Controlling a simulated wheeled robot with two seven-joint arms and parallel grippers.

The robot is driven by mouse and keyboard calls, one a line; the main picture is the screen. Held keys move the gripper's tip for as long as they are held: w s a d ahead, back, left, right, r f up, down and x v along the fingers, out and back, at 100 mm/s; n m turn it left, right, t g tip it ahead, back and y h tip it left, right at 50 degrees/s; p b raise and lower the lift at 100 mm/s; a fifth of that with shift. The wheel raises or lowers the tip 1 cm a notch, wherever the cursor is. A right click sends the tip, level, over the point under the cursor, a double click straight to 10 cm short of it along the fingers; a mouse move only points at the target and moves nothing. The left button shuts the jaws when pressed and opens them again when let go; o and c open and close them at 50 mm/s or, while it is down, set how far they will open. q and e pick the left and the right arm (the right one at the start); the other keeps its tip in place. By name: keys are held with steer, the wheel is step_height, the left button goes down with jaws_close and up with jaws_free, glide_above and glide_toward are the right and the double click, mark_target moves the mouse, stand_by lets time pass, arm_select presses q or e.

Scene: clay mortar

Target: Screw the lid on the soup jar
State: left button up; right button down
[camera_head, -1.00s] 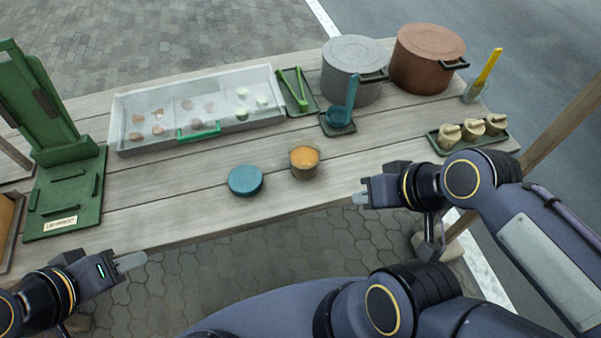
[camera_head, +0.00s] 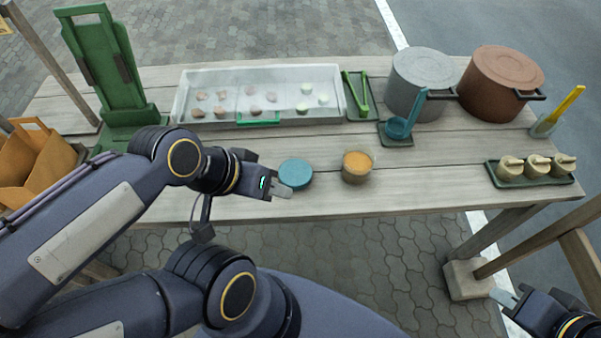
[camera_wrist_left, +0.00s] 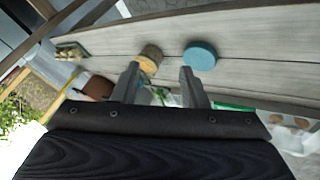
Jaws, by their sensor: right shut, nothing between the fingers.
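The soup jar (camera_head: 357,167), a clear jar of orange soup without a lid on it, stands on the table. The round teal lid (camera_head: 295,174) lies flat on the table just left of it. In the left wrist view, the jar (camera_wrist_left: 150,58) and the lid (camera_wrist_left: 200,56) show beyond the fingers. My left gripper (camera_head: 284,191) is beside the lid at its near side, apart from the jar; in the left wrist view its two fingers (camera_wrist_left: 160,88) are spread with nothing between them. My right gripper (camera_head: 507,297) is shut and empty at the lower right, off the table.
A clear-covered tray (camera_head: 262,78) with several food pieces, green tongs (camera_head: 360,95), a ladle (camera_head: 403,122), a grey pot (camera_head: 421,82) and a brown pot (camera_head: 500,80) stand behind. The front table strip is mostly clear.

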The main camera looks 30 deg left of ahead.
arm_select(q)
steer(key=o, duration=0.5)
steer(key=shift+w+a+r, duration=0.1)
steer(key=shift+w+a, duration=0.2)
steer(key=shift+w, duration=0.15)
steer(key=shift+c, duration=0.2)
steer(key=o, duration=0.8)
steer(key=w+a+f+m+g+y+p, duration=0.1)
steer(key=w+g, duration=0.1)
steer(key=w, duration=0.2)
steer(key=w+a+f+m+g+y+p, duration=0.1)
steer(key=w+a+m+g, duration=0.1)
steer(key=w, duration=0.3)
steer(key=shift+w+a+f+y, duration=0.15)
steer(key=shift+a+f+y, duration=0.1)
steer(key=shift+y, duration=0.15)
steer(key=m+g+y, duration=0.1)
steer(key=m+g, duration=0.2)
glide_above(298, 169)
step_height(298, 169, down, 8)
steer(key=shift+f+p, duration=0.1)
steer(key=shift+p, duration=0.35)
steer(key=shift+w+f+m+y, duration=0.25)
steer(key=shift+f+m+y, duration=0.05)
steer(key=shift+f, duration=0.05)
steer(key=shift+s+a+f, duration=0.1)
steer(key=shift+s+f, duration=0.1)
steer(key=shift+f, duration=1.1)
